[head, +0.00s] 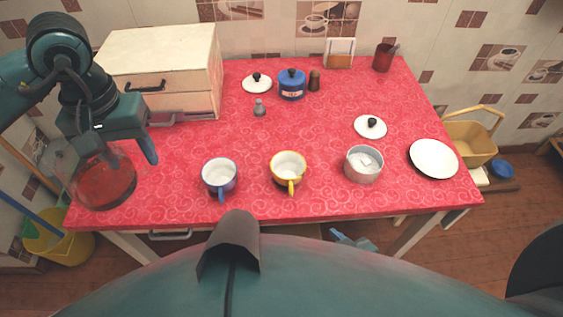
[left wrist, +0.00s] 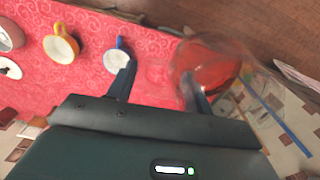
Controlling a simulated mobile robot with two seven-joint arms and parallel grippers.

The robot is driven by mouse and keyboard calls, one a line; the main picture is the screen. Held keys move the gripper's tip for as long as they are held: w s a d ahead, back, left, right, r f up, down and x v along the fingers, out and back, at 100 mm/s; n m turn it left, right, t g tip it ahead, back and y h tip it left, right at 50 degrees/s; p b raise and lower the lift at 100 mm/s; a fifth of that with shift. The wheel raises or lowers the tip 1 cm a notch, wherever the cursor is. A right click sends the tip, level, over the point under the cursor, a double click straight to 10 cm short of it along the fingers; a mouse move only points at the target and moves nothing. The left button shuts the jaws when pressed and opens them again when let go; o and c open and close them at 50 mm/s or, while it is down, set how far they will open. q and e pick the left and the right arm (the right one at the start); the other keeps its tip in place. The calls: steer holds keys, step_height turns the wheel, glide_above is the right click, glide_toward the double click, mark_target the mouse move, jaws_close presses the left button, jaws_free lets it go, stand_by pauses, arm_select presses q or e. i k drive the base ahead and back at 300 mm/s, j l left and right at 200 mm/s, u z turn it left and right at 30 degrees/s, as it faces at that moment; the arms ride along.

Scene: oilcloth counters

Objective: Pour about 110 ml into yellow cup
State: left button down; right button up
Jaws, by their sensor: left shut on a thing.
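The yellow cup (head: 275,179) stands upright near the front middle of the red table, its handle towards me. Its inside looks white, with no red liquid showing. It also shows in the left wrist view (left wrist: 74,43). My left gripper (head: 148,148) is shut on a clear glass jug (head: 104,186) with red-brown liquid in it, at the table's front left corner, well left of the yellow cup. The jug looks roughly upright; its grip point is partly hidden. It also shows in the left wrist view (left wrist: 212,68). My right gripper (head: 352,241) is low beyond the front edge; its jaws are unclear.
A blue cup (head: 219,178) stands between the jug and the yellow cup. A metal pot (head: 363,172) and a white plate (head: 434,158) are to the right. A wooden box (head: 165,65), blue pot (head: 292,88) and lids stand further back. The table centre is clear.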

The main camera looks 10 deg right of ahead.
mark_target(287, 168)
steer(key=i+l+z, duration=0.15)
steer(key=l, duration=0.25)
steer(key=l+z, duration=0.15)
steer(key=l, duration=0.25)
steer(key=i+l+z, duration=0.15)
steer(key=l, duration=0.25)
steer(key=i+l+z, duration=0.15)
steer(key=l, duration=0.25)
steer(key=i+l+z, duration=0.1)
steer(key=l, duration=0.25)
